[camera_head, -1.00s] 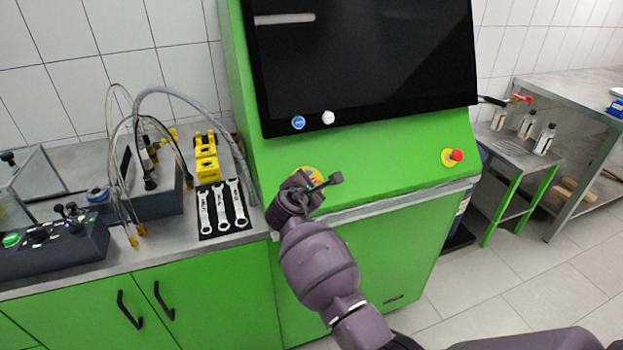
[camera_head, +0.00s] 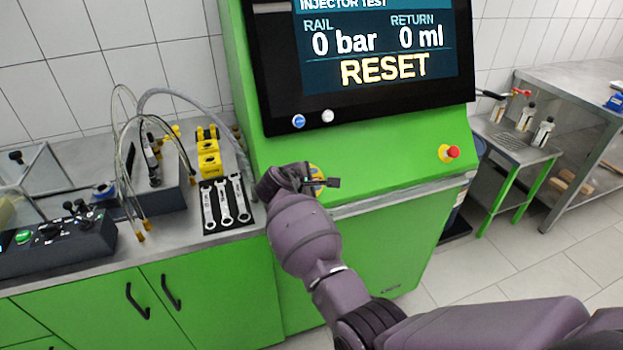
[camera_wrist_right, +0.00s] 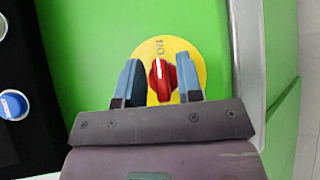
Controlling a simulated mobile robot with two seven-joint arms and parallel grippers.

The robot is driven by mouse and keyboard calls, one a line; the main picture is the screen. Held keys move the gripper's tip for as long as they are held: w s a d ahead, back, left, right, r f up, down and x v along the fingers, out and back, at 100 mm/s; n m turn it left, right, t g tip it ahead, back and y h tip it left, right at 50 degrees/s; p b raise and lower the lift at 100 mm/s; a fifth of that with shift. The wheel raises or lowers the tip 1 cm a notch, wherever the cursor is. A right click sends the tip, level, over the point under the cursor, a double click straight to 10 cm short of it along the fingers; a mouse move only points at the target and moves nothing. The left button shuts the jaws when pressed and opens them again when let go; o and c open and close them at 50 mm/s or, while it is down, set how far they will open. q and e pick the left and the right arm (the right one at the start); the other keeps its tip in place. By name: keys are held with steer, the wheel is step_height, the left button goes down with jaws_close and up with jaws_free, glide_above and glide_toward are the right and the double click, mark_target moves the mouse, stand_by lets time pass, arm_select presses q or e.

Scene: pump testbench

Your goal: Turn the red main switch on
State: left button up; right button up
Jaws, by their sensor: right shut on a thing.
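The red main switch (camera_wrist_right: 162,82) is a red knob on a round yellow plate (camera_wrist_right: 185,58) on the green panel. My right gripper (camera_wrist_right: 160,85) is shut on the knob, one finger on each side. In the head view my right gripper (camera_head: 318,184) covers most of the yellow plate (camera_head: 316,172) and hides the knob. The screen (camera_head: 380,55) above is lit and shows "INJECTOR TEST", "0 bar", "0 ml" and "RESET". My left gripper is not in view.
A red emergency button (camera_head: 452,152) sits at the panel's right. Blue (camera_head: 299,121) and white (camera_head: 328,116) buttons are under the screen. Wrenches on a black mat (camera_head: 227,204) and a hose rig stand on the left bench. A metal side table (camera_head: 520,140) is at right.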

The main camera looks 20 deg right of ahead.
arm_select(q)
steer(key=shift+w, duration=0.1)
arm_select(e)
steer(key=shift+f, duration=0.15)
steer(key=o, duration=0.6)
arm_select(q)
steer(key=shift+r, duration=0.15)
